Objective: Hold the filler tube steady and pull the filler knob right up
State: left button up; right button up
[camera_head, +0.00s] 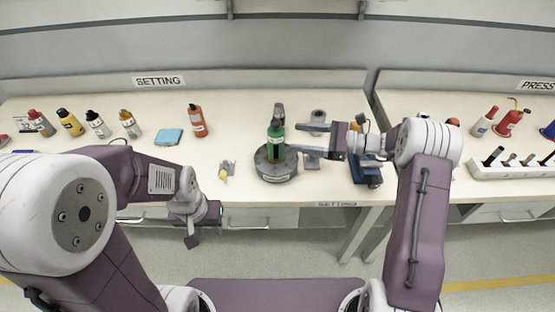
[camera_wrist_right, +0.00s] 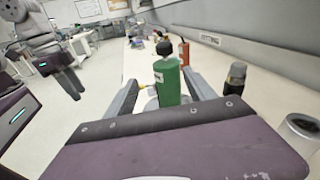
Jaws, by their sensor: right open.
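A green tube with a black top (camera_head: 276,146) stands upright on a round grey base (camera_head: 262,170) on the table; it is likely the filler. The black top, likely the knob (camera_wrist_right: 164,47), sits low on the green tube (camera_wrist_right: 168,82) in the right wrist view. My right gripper (camera_head: 298,140) reaches in from the right, open, with its fingers to either side of the tube; contact cannot be told. My left gripper (camera_head: 192,236) hangs pointing down in front of the table edge, away from the tube. Its finger gap is unclear.
A dark bottle (camera_head: 280,110) stands behind the tube, and a grey cup (camera_head: 317,117) stands to its right.

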jog(key=m+t+b, duration=0.1)
jog(key=m+b, duration=0.1)
send_near(280, 152)
jog(key=shift+w+a+f, duration=0.25)
jog(key=shift+w+f, duration=0.75)
jog(key=shift+d+f+b, duration=0.15)
jog(key=shift+d+b, duration=0.05)
jog(key=shift+b, duration=0.15)
jog(key=b+x, duration=0.1)
jog(key=x, duration=0.9)
pick_arm(q)
notch_tip(280, 152, down, 5)
jog(key=shift+a+f, duration=0.15)
jog(key=shift+f, duration=0.05)
